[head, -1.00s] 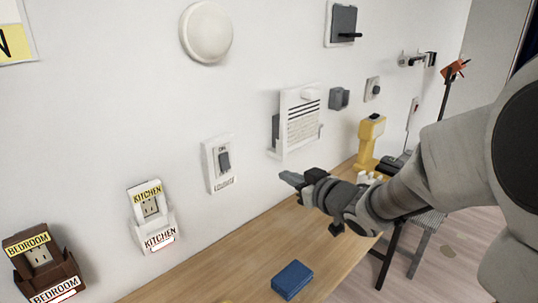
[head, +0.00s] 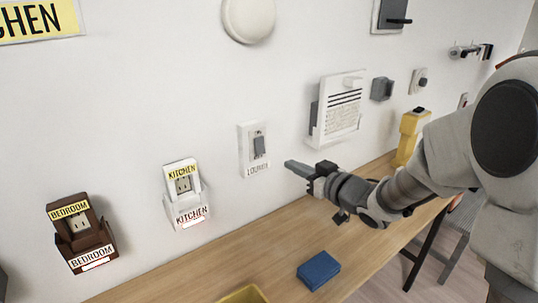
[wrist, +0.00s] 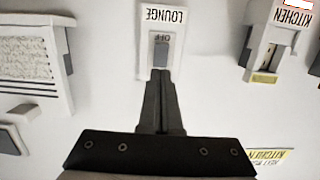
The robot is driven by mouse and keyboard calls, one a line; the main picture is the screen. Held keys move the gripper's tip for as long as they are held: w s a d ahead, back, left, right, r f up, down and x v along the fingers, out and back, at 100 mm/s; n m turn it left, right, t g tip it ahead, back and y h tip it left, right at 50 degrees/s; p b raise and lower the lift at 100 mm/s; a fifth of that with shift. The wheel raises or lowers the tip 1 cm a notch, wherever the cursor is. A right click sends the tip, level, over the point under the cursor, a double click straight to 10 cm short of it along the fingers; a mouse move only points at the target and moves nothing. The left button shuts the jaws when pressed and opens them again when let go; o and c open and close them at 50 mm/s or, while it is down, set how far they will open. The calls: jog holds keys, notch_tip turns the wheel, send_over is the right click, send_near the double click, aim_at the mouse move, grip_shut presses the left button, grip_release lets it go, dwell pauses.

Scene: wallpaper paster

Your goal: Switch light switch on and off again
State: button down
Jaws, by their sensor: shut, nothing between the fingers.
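The light switch (head: 246,146) is a white wall plate marked LOUNGE with a dark grey rocker (head: 260,147). In the wrist view the plate (wrist: 172,42) appears upside down, with OFF by the grey rocker (wrist: 160,57). I cannot tell which way the rocker is set. My gripper (head: 288,164) is shut and empty, just right of the switch in the head view, pointing at the wall. In the wrist view the closed fingertips (wrist: 159,74) line up with the rocker and overlap the plate's near edge. Whether they touch it is unclear.
KITCHEN (head: 186,208) and BEDROOM (head: 84,246) socket boxes are on the wall to the left. A white holder with a printed sheet (head: 338,108) is right of the switch. A wooden table (head: 240,262) below carries a blue box (head: 318,270) and a yellow tray (head: 243,295).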

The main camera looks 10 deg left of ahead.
aim_at(262, 151)
jog(key=x, duration=1.1)
jog(key=shift+f+b, duration=0.1)
jog(key=shift+b, duration=0.2)
jog(key=shift+a+f+b, duration=0.1)
jog(key=shift+f+b, duration=0.2)
jog(key=shift+b, duration=0.6)
jog(key=shift+r, duration=0.3)
jog(key=shift+w, duration=0.1)
